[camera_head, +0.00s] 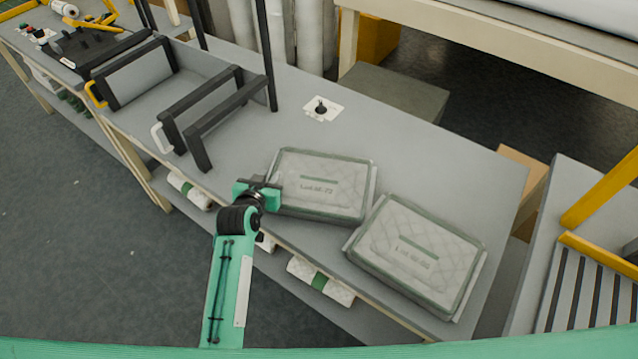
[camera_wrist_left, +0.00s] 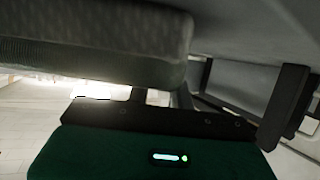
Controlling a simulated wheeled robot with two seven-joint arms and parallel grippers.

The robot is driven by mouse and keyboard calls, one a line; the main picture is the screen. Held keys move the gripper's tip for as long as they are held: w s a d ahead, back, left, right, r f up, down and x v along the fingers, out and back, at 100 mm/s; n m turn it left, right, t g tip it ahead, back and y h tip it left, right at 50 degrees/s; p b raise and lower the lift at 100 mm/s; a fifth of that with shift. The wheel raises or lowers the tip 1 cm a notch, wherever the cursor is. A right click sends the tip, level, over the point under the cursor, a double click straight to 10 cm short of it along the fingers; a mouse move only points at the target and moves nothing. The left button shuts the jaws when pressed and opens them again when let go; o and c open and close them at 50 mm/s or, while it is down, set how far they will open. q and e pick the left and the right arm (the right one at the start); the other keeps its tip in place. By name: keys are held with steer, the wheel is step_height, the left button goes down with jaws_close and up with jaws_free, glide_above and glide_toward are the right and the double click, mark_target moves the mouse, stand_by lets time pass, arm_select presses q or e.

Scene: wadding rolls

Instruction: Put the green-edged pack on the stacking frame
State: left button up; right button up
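Two quilted, pale packs lie flat on the grey table. The left pack (camera_head: 325,207) and the right pack (camera_head: 415,250) both show greenish edging and a small label strip on top. My left gripper (camera_head: 262,192) is at the left end of the left pack, close against its edge; its fingertips are hidden, so its opening cannot be told. In the left wrist view a quilted pack edge with a green band (camera_wrist_left: 100,62) fills the upper left, close to the gripper body. A dark-barred frame (camera_head: 228,115) stands on the table at left; I cannot tell if it is the stacking frame. My right gripper is out of view.
A small white plate with a dark fitting (camera_head: 322,108) lies behind the packs. White rolls with green bands (camera_head: 320,281) sit on the shelf below. A slatted rack with a yellow bar (camera_head: 590,285) stands at right. Table between frame and packs is clear.

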arm_select(q)
steer(key=shift+w+d+f, duration=0.1)
steer(key=shift+w, duration=0.15)
steer(key=shift+c, duration=0.4)
jaws_close()
